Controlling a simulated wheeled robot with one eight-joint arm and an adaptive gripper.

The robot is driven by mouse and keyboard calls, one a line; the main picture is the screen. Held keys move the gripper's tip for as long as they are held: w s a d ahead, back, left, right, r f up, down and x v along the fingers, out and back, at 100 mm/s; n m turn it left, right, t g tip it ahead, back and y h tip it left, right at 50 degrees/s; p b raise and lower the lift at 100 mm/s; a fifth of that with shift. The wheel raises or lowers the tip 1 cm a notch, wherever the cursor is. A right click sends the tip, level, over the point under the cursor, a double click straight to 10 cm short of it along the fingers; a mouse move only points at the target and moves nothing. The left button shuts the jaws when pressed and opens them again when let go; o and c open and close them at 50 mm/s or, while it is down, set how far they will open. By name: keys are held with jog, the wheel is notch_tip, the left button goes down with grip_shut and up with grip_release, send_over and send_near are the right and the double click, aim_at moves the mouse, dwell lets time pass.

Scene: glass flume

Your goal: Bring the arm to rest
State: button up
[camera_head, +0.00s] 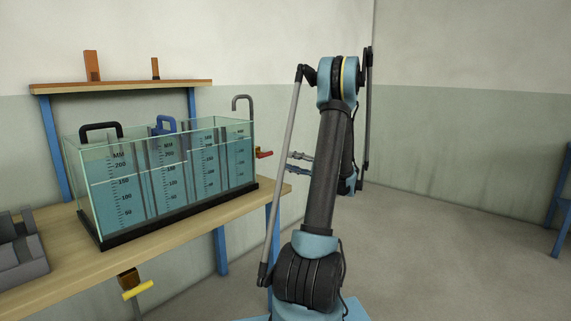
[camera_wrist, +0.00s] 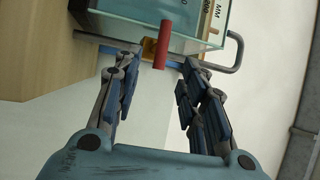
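My arm stands folded upright in the middle of the head view, to the right of the glass flume (camera_head: 170,180). My gripper (camera_head: 290,161) points left, toward the flume's right end, with a gap between it and the red-handled valve (camera_head: 264,153). In the wrist view my gripper (camera_wrist: 158,66) has its two fingers well apart, with nothing held between them. The red handle (camera_wrist: 163,45) shows beyond and between the fingertips there. Part of my gripper's body is hidden behind my arm link in the head view.
The flume holds water and stands on a wooden bench (camera_head: 170,236). A black handle (camera_head: 101,129), a blue handle (camera_head: 165,124) and a grey hooked pipe (camera_head: 243,100) rise at its top. A yellow handle (camera_head: 138,289) juts below the bench front.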

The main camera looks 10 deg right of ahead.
jog(key=shift+d, duration=0.1)
jog(key=s+a+f+g+h, duration=0.2)
jog(key=s+a+g+h, duration=0.45)
jog(key=s+a, duration=1)
jog(key=s+d+f+n+h, duration=0.2)
jog(key=s+f+h, duration=0.4)
jog(key=s, duration=0.5)
jog(key=s+d+f+n+h, duration=0.2)
jog(key=s+f+h, duration=0.3)
jog(key=s, duration=0.6)
jog(key=shift+s+d+f+h, duration=0.4)
jog(key=shift+d+f, duration=0.1)
jog(key=shift+f, duration=0.35)
